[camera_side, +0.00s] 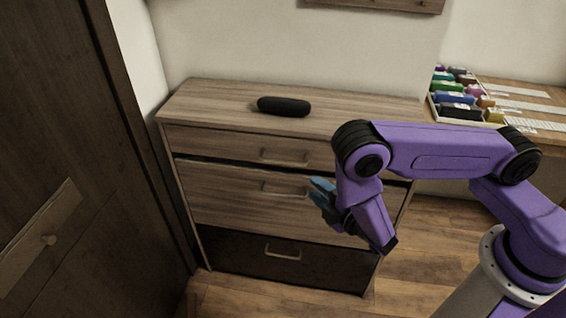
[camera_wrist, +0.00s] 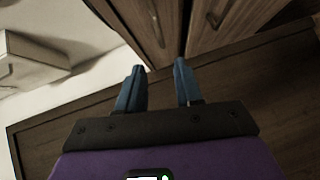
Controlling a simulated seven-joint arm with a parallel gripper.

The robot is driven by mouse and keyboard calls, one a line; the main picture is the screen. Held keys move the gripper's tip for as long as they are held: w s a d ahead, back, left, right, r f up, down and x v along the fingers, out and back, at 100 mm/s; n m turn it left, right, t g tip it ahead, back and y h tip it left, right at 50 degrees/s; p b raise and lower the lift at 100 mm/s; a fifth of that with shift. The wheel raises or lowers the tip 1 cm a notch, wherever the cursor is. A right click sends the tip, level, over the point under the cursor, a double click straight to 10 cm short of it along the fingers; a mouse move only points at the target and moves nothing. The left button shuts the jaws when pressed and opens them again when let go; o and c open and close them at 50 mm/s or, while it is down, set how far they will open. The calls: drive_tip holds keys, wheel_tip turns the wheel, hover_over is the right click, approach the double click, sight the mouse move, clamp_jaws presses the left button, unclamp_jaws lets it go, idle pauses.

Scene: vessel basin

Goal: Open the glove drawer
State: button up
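A wooden dresser (camera_side: 215,100) has a top drawer (camera_side: 220,143), a middle drawer (camera_side: 225,200) and a dark bottom drawer (camera_side: 225,255). None shows a label, so I cannot tell which is the glove drawer. Each has a bar handle: top (camera_side: 284,158), middle (camera_side: 284,190) and bottom (camera_side: 283,254). A dark gap shows along the middle drawer's top edge. My gripper (camera_side: 319,191) is just right of the middle handle in the side view. In the wrist view my gripper (camera_wrist: 158,76) has its blue fingers apart, with no handle visibly held.
A black rounded object (camera_side: 284,106) lies on the dresser top. A dark wooden door or cabinet (camera_side: 50,120) stands close on the left. A desk (camera_side: 510,92) with a tray of colourful items (camera_side: 462,108) is at the right. Bare floor (camera_side: 430,250) lies right of the dresser.

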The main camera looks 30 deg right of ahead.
sight(283, 162)
drive_tip(key=w, duration=0.5)
drive_tip(key=w+f, duration=0.1)
drive_tip(key=w, duration=0.4)
drive_tip(key=w+f, duration=0.1)
drive_tip(key=w, duration=0.4)
drive_tip(key=shift+w, duration=0.3)
clamp_jaws()
drive_tip(key=shift+a, duration=0.15)
